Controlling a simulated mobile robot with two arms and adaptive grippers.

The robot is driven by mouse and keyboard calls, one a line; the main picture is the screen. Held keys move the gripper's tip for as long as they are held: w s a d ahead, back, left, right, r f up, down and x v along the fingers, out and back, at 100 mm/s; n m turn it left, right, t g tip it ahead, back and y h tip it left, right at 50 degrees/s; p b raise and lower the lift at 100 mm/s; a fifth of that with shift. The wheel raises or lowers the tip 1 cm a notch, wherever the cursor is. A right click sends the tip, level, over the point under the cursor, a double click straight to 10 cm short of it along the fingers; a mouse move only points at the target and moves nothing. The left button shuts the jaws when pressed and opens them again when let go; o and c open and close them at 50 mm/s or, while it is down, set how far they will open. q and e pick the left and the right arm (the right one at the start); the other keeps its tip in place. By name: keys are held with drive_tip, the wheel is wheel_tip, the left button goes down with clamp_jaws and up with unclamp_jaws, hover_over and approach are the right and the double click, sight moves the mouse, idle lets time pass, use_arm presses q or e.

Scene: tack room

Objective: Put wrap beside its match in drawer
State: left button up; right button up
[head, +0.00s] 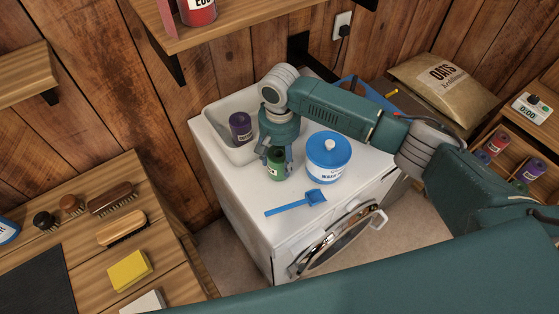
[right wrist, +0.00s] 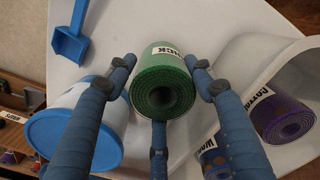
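A green wrap (head: 276,163), rolled up with a white label, is at the top of the white washing machine. It also shows end-on in the right wrist view (right wrist: 160,92). My right gripper (head: 277,158) comes down over it, with its blue fingers around the roll and the fingertips against its sides. I cannot tell whether the roll still touches the surface. A purple wrap (head: 240,127) is in the white tub (head: 212,137); the right wrist view shows it (right wrist: 284,120) beside another labelled roll (right wrist: 215,158). A wooden drawer (head: 491,180) at the right holds several coloured wraps, including red (head: 497,141) and purple (head: 531,170).
A blue-lidded container (head: 328,158) stands close to the right of the gripper. A blue scoop (head: 297,203) lies in front. The washing machine door (head: 338,240) is ajar. An oats sack (head: 444,88) is behind. Brushes and sponges lie on the left bench (head: 95,255).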

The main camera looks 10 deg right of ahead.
drive_tip(key=shift+c, duration=1.3)
drive_tip(key=shift+r, duration=0.4)
wheel_tip(320, 180, up, 19)
drive_tip(key=b, duration=0.3)
drive_tip(key=s+d+f+n+b, duration=0.1)
drive_tip(key=s+d+f, duration=0.1)
drive_tip(key=s, duration=0.3)
drive_tip(key=s+d+f+b, duration=0.1)
drive_tip(key=s+d+f, duration=0.2)
drive_tip(key=s, duration=0.3)
drive_tip(key=s+d+f+n+b, duration=0.1)
drive_tip(key=s+d+f, duration=0.1)
drive_tip(key=s, duration=0.4)
drive_tip(key=shift+s+d+f+n, duration=0.2)
drive_tip(key=shift+d+n, duration=0.1)
drive_tip(key=shift+d, duration=0.15)
